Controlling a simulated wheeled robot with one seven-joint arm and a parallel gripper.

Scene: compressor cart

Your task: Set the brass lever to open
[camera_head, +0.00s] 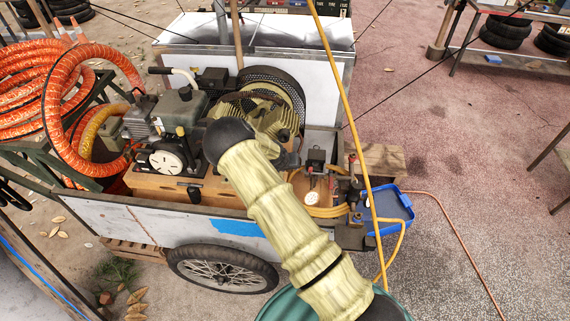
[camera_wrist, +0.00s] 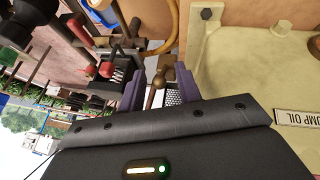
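In the wrist view, a brass lever (camera_wrist: 157,84) stands between my two purple fingers, its lower end hidden by the gripper body. My gripper (camera_wrist: 160,82) is open around it, with a narrow gap to the right finger; whether the left finger touches it I cannot tell. I cannot read the lever's open or closed position. In the head view, my pale yellow arm crosses the cart, and I cannot make out the gripper or the lever there.
In the head view, the cart carries a compressor (camera_head: 262,112), a gauge (camera_head: 312,198) and a yellow hose (camera_head: 352,115). A blue tray (camera_head: 401,204) sits at its right end.

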